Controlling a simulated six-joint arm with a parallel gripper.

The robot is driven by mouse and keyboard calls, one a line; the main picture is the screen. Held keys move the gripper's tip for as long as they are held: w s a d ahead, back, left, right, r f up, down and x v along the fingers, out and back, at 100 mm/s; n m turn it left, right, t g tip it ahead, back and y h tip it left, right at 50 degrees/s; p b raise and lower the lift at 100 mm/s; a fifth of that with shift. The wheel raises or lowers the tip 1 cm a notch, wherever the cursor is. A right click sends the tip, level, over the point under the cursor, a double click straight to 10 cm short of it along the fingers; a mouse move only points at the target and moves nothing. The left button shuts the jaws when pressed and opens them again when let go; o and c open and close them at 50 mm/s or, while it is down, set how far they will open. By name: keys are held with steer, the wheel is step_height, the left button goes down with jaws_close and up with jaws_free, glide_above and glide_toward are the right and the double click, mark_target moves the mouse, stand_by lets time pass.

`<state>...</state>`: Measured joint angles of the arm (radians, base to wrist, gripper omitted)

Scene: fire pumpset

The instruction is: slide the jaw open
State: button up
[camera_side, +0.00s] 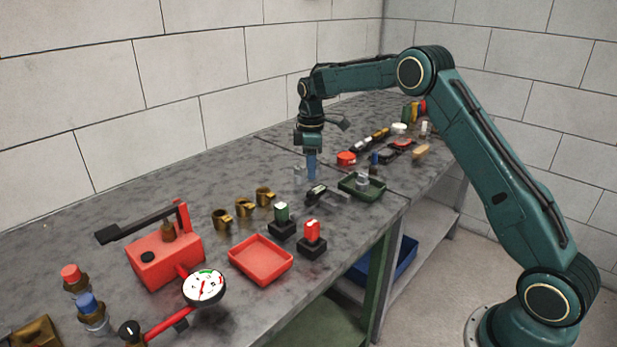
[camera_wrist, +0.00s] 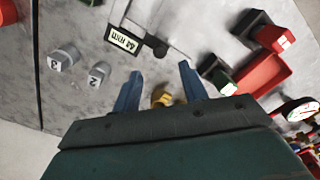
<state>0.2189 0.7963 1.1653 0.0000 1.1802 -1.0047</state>
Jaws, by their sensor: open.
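A digital caliper with a dark body and a pale millimetre display (camera_side: 316,194) lies on the grey bench. In the wrist view its display (camera_wrist: 124,40) is at the upper left, with a dark knob (camera_wrist: 157,47) and thin silver bars beside it. My gripper (camera_side: 311,178) points down just behind the caliper in the side view. In the wrist view my gripper (camera_wrist: 160,70) has its two blue fingers apart, with no object held. The fingertips are close to the caliper's knob side; contact with it cannot be made out.

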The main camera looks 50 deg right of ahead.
mark_target(310, 192)
step_height(310, 192, down, 7)
steer(key=shift+f, duration=0.15)
stand_by(0.4)
steer(key=shift+a, duration=0.1)
jaws_close()
